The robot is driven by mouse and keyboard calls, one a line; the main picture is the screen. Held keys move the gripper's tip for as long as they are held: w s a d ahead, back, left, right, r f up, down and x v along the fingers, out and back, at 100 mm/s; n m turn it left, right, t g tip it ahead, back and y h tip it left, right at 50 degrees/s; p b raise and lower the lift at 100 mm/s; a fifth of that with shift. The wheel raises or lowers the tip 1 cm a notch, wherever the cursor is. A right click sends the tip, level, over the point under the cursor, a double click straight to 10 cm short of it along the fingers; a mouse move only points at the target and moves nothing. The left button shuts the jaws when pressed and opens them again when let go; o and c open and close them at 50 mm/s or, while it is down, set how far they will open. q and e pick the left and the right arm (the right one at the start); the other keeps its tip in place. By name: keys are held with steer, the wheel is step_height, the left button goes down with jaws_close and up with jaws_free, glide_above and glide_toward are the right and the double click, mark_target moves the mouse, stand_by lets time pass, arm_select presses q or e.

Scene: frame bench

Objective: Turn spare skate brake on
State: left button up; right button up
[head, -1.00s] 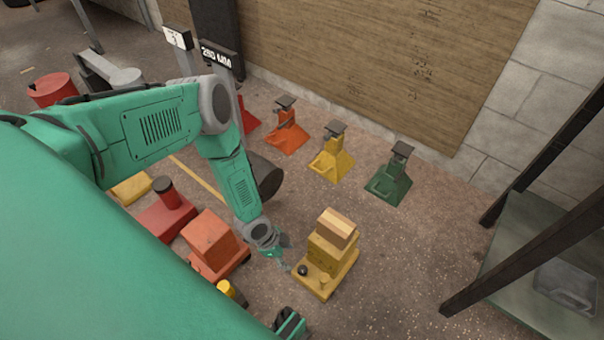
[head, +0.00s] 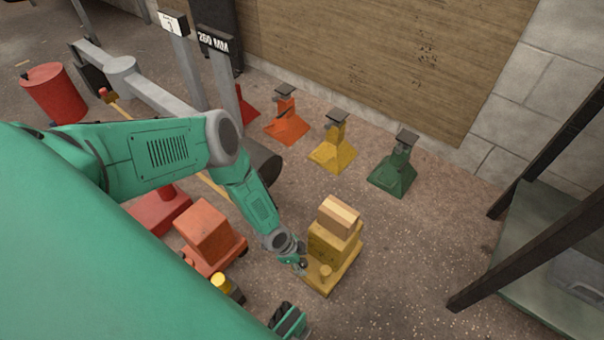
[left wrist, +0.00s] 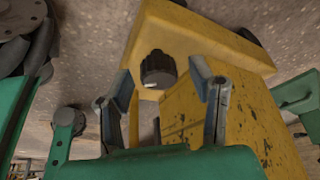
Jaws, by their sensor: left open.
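A yellow skate (head: 322,281) stands on the floor, with a yellow upright block and a wooden block (head: 339,211) on top. A black ridged knob (left wrist: 158,69) sits on its yellow deck (left wrist: 180,35) in the left wrist view. My left gripper (head: 301,264) is at the near left end of this skate. In the left wrist view its two fingers (left wrist: 160,82) are open, one on each side of the knob, with gaps visible. I cannot tell how deep the knob is between them.
An orange skate (head: 206,232) and a red one (head: 160,214) stand to the left. Orange (head: 286,122), yellow (head: 333,150) and green (head: 396,170) stands line the wall. A dark-framed bench (head: 530,225) is at right. Floor right of the yellow skate is clear.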

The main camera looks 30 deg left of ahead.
arm_select(q)
jaws_close()
steer(key=shift+n, duration=0.4)
steer(key=shift+d+r+n+t+y+p, duration=0.1)
steer(key=shift+n+t+y+p, duration=0.25)
steer(key=shift+n+p, duration=0.4)
steer(key=shift+n+t, duration=0.35)
steer(key=shift+n, duration=0.7)
steer(key=n+y, duration=0.1)
steer(key=n, duration=0.1)
steer(key=shift+n, duration=0.3)
steer(key=shift+n+t+y, duration=0.4)
steer(key=shift+n+y, duration=0.35)
steer(key=shift+n, duration=0.75)
